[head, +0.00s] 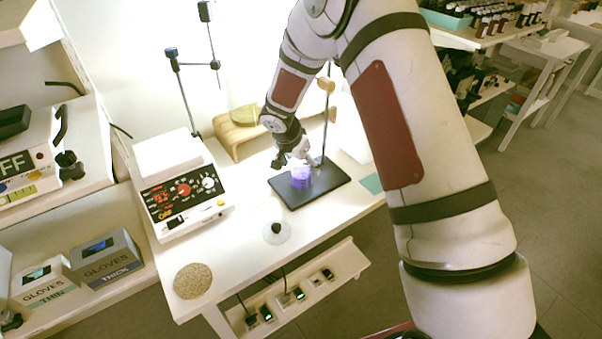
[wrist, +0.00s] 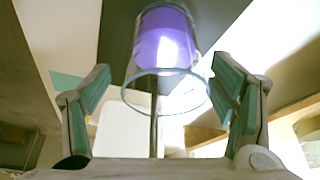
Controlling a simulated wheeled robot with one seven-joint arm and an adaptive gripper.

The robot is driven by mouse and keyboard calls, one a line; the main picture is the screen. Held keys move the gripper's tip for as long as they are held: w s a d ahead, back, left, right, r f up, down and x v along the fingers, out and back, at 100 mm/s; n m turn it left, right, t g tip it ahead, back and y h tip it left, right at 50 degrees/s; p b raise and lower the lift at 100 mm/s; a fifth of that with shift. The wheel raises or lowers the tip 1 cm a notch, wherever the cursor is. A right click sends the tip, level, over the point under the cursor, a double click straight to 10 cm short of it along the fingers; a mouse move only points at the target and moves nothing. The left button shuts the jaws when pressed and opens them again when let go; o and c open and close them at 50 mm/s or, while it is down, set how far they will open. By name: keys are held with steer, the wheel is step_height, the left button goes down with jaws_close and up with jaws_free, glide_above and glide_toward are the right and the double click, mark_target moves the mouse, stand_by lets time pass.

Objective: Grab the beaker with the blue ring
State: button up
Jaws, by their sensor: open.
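A clear glass beaker with a blue-violet body (head: 301,179) stands on the black base plate (head: 331,177) of a lab stand. In the wrist view the beaker (wrist: 165,42) lies ahead, between and beyond my fingers, its round rim towards me. I cannot tell whether the violet colour is a ring or the contents. My gripper (head: 298,160) is just above the beaker in the head view. In the wrist view my gripper (wrist: 163,78) is open and empty, one finger to each side of the beaker, with gaps showing.
The stand's rod (head: 326,120) rises close beside my gripper. A hotplate-like device (head: 182,195) stands to the left, with a small glass dish (head: 277,233) and a round cork mat (head: 193,281) in front. A wooden shelf (head: 240,135) stands behind.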

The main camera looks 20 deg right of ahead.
steer(key=x, duration=0.5)
steer(key=shift+w+a, duration=0.15)
steer(key=shift+w, duration=0.05)
steer(key=c, duration=1.3)
